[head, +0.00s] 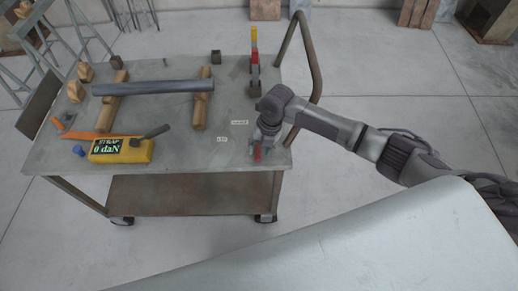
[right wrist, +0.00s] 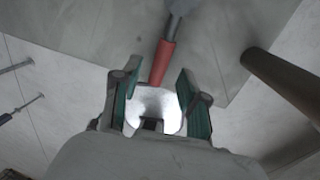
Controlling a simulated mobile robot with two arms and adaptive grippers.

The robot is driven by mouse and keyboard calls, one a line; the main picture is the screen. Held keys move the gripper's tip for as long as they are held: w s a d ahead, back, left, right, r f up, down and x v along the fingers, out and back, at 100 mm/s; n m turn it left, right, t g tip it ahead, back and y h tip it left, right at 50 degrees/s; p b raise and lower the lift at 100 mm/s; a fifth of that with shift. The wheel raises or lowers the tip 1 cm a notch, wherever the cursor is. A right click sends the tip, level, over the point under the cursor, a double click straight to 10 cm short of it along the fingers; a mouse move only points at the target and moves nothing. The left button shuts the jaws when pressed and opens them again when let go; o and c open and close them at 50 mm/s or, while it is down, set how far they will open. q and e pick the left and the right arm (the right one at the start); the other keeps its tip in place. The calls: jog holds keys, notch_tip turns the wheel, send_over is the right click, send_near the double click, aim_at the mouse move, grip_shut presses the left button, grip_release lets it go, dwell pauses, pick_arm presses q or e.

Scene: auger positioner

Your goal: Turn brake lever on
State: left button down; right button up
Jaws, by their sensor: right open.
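A red-handled lever (head: 257,155) shows at the front right corner of the cart top, partly hidden by my right gripper (head: 262,146). In the right wrist view the red handle (right wrist: 163,61) with its grey shaft points down toward my right gripper (right wrist: 159,78). The handle's end lies between the two green-padded fingers, with a gap on both sides. The gripper is open and holds nothing. Which lever is the brake is not marked legibly. My left gripper is not in view.
A grey cart (head: 190,150) carries a metal bar (head: 155,87) on wooden supports and a yellow strap gauge (head: 122,150). A red and yellow upright piece (head: 254,55) stands behind my right wrist. A bent tube handle (head: 311,60) rises at the cart's right edge.

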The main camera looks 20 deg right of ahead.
jog(key=shift+a+f, duration=0.15)
jog(key=shift+f, duration=0.65)
grip_shut()
